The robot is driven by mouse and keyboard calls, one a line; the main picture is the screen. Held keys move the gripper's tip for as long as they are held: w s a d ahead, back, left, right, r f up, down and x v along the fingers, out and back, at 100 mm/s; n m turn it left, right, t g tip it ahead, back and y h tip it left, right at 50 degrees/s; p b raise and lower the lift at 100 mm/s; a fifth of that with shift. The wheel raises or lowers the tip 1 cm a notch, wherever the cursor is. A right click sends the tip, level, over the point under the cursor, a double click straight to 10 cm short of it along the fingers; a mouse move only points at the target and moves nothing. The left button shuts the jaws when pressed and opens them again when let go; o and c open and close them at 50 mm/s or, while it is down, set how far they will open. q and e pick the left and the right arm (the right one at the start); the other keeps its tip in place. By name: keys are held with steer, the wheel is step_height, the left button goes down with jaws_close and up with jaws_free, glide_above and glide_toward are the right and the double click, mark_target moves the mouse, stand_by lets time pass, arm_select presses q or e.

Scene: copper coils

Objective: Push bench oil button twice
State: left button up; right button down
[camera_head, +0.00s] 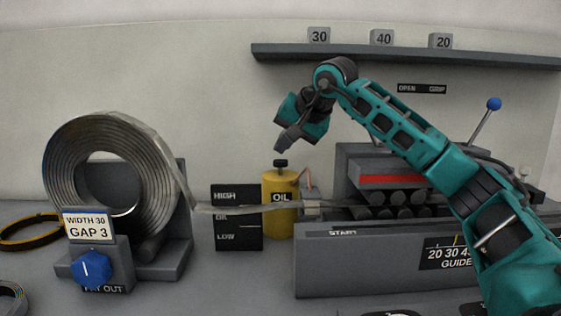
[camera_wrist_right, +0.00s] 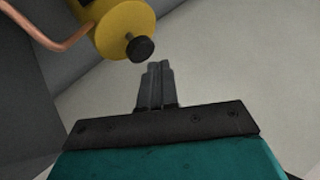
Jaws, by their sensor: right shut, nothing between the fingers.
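The yellow oil can (camera_head: 280,220) labelled OIL stands on the bench, left of the roller machine. Its black button (camera_head: 281,163) sits on a short stem on top. My right gripper (camera_head: 281,146) is shut and empty, pointing down just above the button. In the right wrist view the button (camera_wrist_right: 140,48) shows at the end of the yellow can (camera_wrist_right: 112,22), just beyond the shut fingertips (camera_wrist_right: 156,66). A small gap appears between them. My left gripper is not in view.
A large metal coil (camera_head: 70,175) stands at left behind a box with a blue knob (camera_head: 90,270). Its strip runs past the can into the roller machine (camera_head: 390,165). A HIGH/LOW board (camera_head: 237,235) stands left of the can. A shelf (camera_head: 400,55) holds numbered blocks.

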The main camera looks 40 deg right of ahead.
steer(key=shift+f, duration=0.35)
steer(key=shift+f+b, duration=0.35)
steer(key=shift+f, duration=0.1)
stand_by(0.5)
steer(key=shift+f, duration=0.55)
stand_by(0.5)
steer(key=shift+r, duration=0.15)
steer(key=shift+r+p, duration=1.2)
steer(key=shift+r, duration=0.05)
